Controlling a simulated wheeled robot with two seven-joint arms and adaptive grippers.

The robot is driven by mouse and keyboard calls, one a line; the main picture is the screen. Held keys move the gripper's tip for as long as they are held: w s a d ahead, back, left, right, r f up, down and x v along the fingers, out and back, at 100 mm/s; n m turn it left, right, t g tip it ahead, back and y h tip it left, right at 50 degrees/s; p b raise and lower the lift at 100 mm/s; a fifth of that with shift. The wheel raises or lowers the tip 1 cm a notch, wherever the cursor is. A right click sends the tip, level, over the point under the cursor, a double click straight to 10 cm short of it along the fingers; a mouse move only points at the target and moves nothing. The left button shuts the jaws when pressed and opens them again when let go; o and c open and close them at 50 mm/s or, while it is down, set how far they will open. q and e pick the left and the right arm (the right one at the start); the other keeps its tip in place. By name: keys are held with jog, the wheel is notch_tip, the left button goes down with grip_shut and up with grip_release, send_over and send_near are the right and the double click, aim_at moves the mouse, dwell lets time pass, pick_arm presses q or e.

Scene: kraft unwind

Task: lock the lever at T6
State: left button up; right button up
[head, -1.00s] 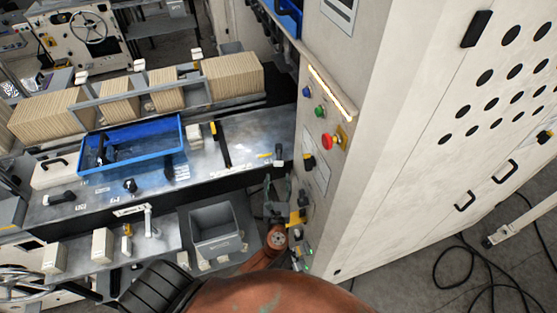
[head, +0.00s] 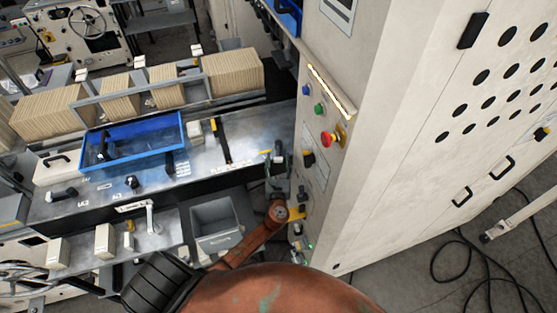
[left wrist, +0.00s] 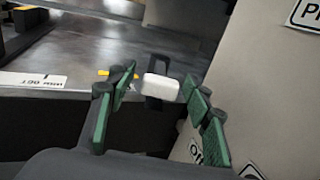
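A small dark lever (head: 279,148) stands at the right end of the steel table, close to the machine cabinet. In the left wrist view a dark upright piece with a white block-shaped end (left wrist: 161,88) shows between my fingers; it seems to be this lever. My left gripper (head: 277,172) is just in front of it. In the left wrist view the gripper (left wrist: 160,98) is open, its green pads on either side of the white end with gaps. I cannot read a T6 label. My right gripper is not in view.
The cabinet (head: 390,130) with buttons and a red stop knob (head: 327,139) rises close on the right. A blue tray (head: 135,128) and a black-handled bar (head: 221,140) lie left on the table. A grey bin (head: 215,222) stands below.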

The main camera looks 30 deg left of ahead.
pick_arm(q)
jog(key=c, duration=0.8)
grip_shut()
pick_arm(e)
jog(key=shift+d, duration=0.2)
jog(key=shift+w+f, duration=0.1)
